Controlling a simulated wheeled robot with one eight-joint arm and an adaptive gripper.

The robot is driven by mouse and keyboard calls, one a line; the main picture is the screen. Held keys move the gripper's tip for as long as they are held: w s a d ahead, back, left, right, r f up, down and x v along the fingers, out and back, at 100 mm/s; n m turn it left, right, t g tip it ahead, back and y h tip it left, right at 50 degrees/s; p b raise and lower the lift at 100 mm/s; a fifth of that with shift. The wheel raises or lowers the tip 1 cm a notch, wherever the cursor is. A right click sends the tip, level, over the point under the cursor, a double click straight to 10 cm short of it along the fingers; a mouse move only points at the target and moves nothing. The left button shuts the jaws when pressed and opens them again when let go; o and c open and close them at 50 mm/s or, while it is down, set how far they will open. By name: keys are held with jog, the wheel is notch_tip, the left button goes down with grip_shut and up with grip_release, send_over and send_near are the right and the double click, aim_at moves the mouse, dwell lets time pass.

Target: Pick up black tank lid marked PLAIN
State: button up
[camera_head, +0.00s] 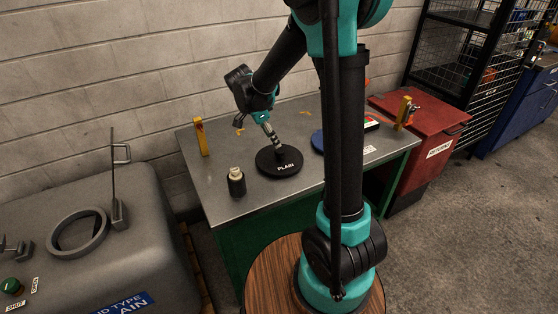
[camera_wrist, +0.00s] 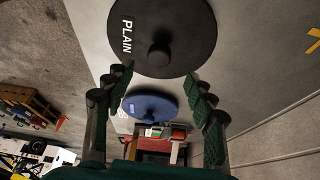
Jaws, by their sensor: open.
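The black tank lid (camera_head: 266,166) lies flat on the metal-topped table, with PLAIN in white on its face. In the wrist view the same lid (camera_wrist: 188,22) fills the top middle, with its round black knob (camera_wrist: 160,52) near the lower rim. My gripper (camera_head: 277,149) is tilted over the lid in the head view and hides its knob. In the wrist view my gripper (camera_wrist: 158,76) is open and empty. Its fingers stand apart on either side of the knob's line, with the knob just past the fingertips. Contact cannot be told.
A blue lid (camera_head: 317,141) lies right of the black one, partly behind my arm. A dark bottle (camera_head: 237,185) stands at the table's front left. Yellow posts (camera_head: 201,138) stand at the table's sides. A grey tank with a ring opening (camera_head: 66,250) is at left, a red cabinet (camera_head: 425,125) at right.

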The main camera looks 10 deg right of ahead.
aim_at(279, 150)
jog(key=shift+x, duration=3.95)
jog(key=shift+s+d, duration=0.1)
grip_shut()
